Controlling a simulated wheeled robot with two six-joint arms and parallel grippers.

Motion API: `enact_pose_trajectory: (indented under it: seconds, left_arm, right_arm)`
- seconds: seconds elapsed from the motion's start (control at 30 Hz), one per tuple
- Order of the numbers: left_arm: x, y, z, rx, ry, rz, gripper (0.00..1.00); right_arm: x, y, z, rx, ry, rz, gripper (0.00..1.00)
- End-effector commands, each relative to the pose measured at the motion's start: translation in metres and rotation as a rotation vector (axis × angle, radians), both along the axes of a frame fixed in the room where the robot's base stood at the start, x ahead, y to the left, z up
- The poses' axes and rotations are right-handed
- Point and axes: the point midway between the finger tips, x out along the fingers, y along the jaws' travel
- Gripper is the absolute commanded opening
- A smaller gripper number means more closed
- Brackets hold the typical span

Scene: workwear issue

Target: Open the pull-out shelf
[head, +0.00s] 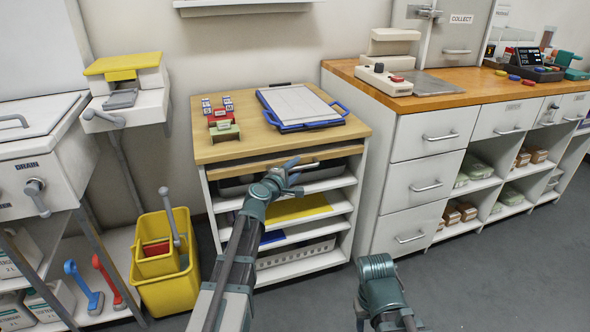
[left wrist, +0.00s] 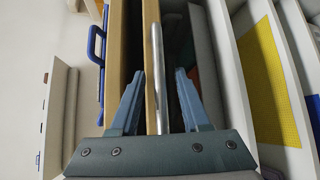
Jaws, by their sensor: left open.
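The pull-out shelf (head: 240,168) is a thin wooden board under the top of the wood-topped cabinet, with a bar handle (head: 309,165) on its front. It looks pushed in. My left gripper (head: 292,178) is at the handle, its jaws partly hiding it. In the left wrist view, the silver handle bar (left wrist: 157,70) runs between the two open fingers (left wrist: 160,92), with the shelf's wooden edge (left wrist: 150,95) beside it. The bar looks apart from both fingers. My right arm shows at the lower right of the head view, but its gripper is not visible.
On the cabinet top are a blue-edged tray (head: 303,108) and several small labelled blocks (head: 222,120). Open shelves below hold a yellow sheet (head: 300,208) and a white basket (head: 295,254). A yellow bucket (head: 168,290) stands left; drawers (head: 425,135) stand right. Floor in front is clear.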

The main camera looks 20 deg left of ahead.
Motion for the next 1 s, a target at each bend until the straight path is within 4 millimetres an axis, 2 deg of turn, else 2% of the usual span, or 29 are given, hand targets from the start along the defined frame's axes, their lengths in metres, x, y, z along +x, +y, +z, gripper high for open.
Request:
enact_pose_trajectory:
  seconds: [0.03,0.3,1.0]
  left_arm:
    - [-0.0001,0.0,0.0,0.0,0.0,0.0,0.47]
    - [-0.0002,0.0001,0.0,0.0,0.0,0.0,0.0]
    - [-0.0004,0.0003,-0.0002,0.001,0.0,0.0,0.0]
  right_arm:
    - [0.0,0.0,0.0,0.0,0.0,0.0,0.5]
    - [0.0,0.0,0.0,0.0,0.0,0.0,0.5]
    - [0.0,0.0,-0.0001,0.0,0.0,0.0,0.5]
